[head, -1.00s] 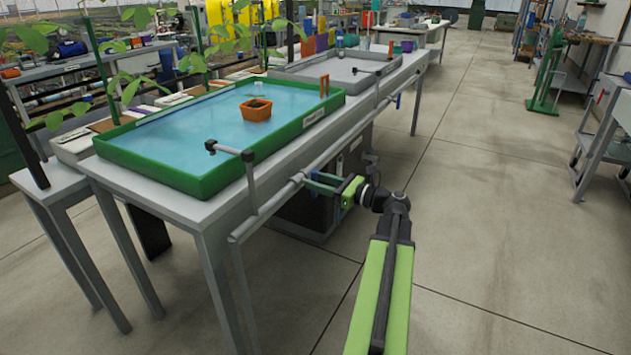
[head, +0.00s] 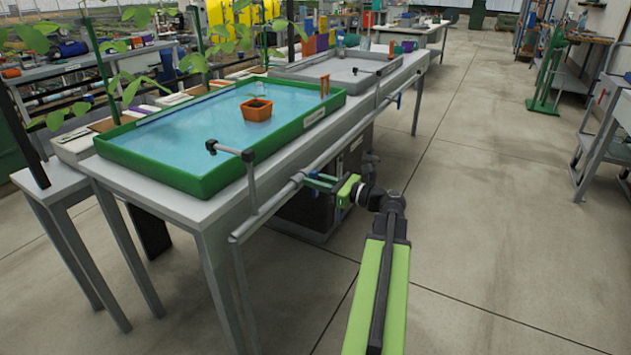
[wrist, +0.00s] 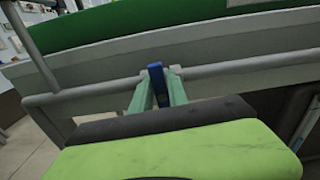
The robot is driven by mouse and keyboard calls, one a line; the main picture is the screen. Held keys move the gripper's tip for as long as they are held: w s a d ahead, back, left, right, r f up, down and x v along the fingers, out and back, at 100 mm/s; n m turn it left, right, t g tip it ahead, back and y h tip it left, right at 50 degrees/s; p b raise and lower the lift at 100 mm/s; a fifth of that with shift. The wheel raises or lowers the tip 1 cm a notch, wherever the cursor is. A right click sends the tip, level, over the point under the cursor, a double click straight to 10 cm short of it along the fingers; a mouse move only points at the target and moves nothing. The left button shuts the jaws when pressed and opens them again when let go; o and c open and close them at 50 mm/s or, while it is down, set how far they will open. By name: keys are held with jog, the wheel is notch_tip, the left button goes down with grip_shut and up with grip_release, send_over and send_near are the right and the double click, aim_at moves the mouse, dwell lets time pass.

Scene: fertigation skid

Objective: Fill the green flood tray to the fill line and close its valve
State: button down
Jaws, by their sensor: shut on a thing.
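The green flood tray (head: 205,186) sits on the bench in the head view. Blue water covers its floor, with an orange pot (head: 257,110) standing in it. A dark spout (head: 212,147) reaches over the tray's near side; no clear stream shows. My gripper (head: 312,180) is at the pipe along the bench front. In the wrist view its pale green fingers (wrist: 160,92) are shut on a blue valve handle (wrist: 156,80), which stands across the pipe.
The grey supply pipe (head: 345,144) runs along the bench front. A grey tray (head: 292,72) stands farther back, with another blue handle (head: 398,101) on the pipe near it. Leafy plants overhang the left. Open floor (head: 500,220) lies to the right.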

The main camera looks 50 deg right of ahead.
jog(key=shift+a+n, duration=0.1)
jog(key=shift+n, duration=0.9)
jog(key=c, duration=1.4)
grip_release()
jog(key=shift+o, duration=0.2)
jog(key=shift+s, duration=0.1)
jog(key=v, duration=1.7)
jog(key=shift+s, duration=0.15)
